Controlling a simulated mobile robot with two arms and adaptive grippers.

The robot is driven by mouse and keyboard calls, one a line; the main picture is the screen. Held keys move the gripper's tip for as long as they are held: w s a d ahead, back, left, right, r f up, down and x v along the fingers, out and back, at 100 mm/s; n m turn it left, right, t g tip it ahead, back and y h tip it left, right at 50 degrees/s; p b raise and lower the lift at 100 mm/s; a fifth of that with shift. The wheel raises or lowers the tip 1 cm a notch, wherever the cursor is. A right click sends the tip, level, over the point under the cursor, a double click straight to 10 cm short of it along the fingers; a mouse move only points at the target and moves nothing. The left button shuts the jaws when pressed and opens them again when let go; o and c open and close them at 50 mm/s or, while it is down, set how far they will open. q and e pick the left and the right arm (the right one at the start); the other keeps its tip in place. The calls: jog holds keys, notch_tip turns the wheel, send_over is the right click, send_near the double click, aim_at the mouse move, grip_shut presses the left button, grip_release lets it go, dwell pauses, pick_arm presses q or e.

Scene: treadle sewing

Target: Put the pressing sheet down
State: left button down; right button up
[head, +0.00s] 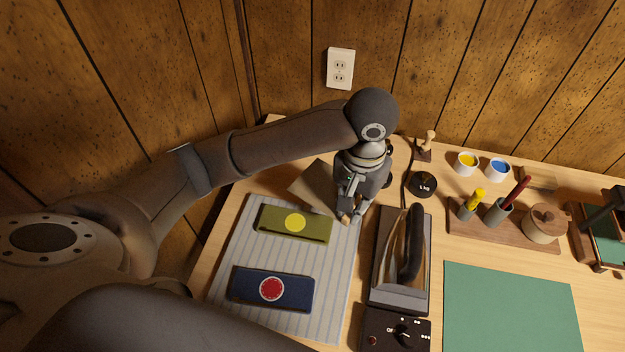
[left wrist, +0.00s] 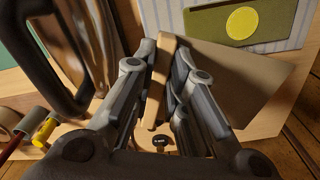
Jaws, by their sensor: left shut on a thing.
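The pressing sheet (head: 316,184) is a thin brown sheet at the back left of the table, just behind the striped pad. In the left wrist view the sheet (left wrist: 235,82) spreads to the right from a pale wooden strip (left wrist: 164,60) along its edge. My left gripper (head: 346,217) is shut on that strip, with a finger on either side. The gripper hides part of the sheet in the head view. I cannot tell whether the sheet touches the table. My right gripper is not in view.
The striped pad (head: 343,265) bears an olive piece (head: 275,222) with a yellow disc and a navy piece (head: 243,285) with a red disc. An iron (head: 410,245) stands close right of my gripper. A green mat (head: 510,310) lies bare at the right.

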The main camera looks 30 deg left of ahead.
aim_at(332, 181)
pick_arm(q)
jog(key=w+a+f, duration=0.1)
jog(key=w+a, duration=0.1)
jog(key=w+a+f, duration=0.1)
jog(key=w+a, duration=0.1)
jog(key=w+a+f, duration=0.2)
jog(key=shift+w, duration=0.2)
jog(key=w+a+f, duration=0.1)
jog(key=w+f, duration=0.1)
jog(key=f, duration=0.1)
jog(key=w+a+f, duration=0.1)
jog(key=f, duration=0.1)
jog(key=shift+a, duration=0.35)
jog(key=shift+w+f, duration=0.15)
jog(key=f, duration=0.3)
jog(key=shift+w+a, duration=0.15)
jog(key=shift+a, duration=0.1)
jog(key=shift+f, duration=0.35)
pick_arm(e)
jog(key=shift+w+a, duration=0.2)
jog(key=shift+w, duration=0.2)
pick_arm(q)
jog(key=shift+f, duration=0.1)
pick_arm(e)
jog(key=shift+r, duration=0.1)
pick_arm(q)
jog(key=c, duration=1.5)
grip_release()
jog(key=shift+o, duration=0.2)
